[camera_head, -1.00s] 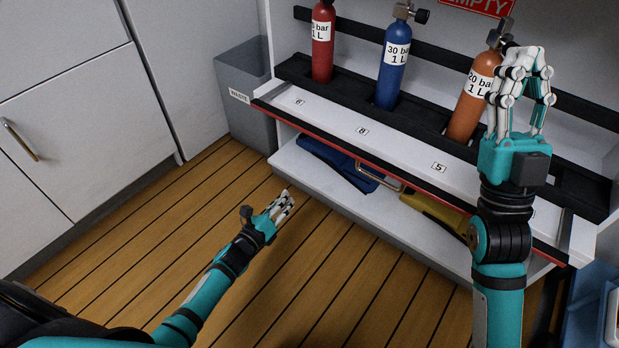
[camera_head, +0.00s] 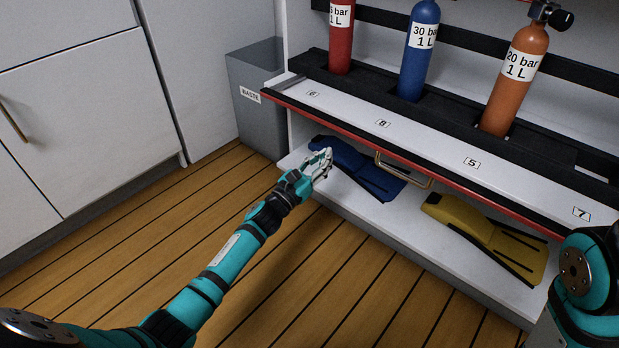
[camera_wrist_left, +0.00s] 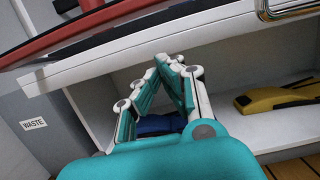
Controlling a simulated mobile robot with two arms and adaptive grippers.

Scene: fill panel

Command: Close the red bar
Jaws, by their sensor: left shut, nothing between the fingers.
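The red bar (camera_head: 434,178) runs along the front edge of the white shelf panel, which lies flat below the gas bottles. It also shows at the top left of the left wrist view (camera_wrist_left: 75,30). A brass handle (camera_head: 403,170) sits at the panel's front, below the bar. My left gripper (camera_head: 325,160) is shut and empty, in front of the lower shelf and below the bar, left of the handle. In the left wrist view its fingertips (camera_wrist_left: 170,62) point up near the white panel's edge. My right gripper is out of view; only part of my right arm shows at the right.
Red (camera_head: 341,38), blue (camera_head: 418,55) and orange (camera_head: 515,80) bottles stand in the black rack behind the panel. Blue (camera_head: 360,168) and yellow (camera_head: 485,235) fins lie on the lower shelf. A grey waste bin (camera_head: 262,100) stands at the left. The wooden floor (camera_head: 330,280) in front is clear.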

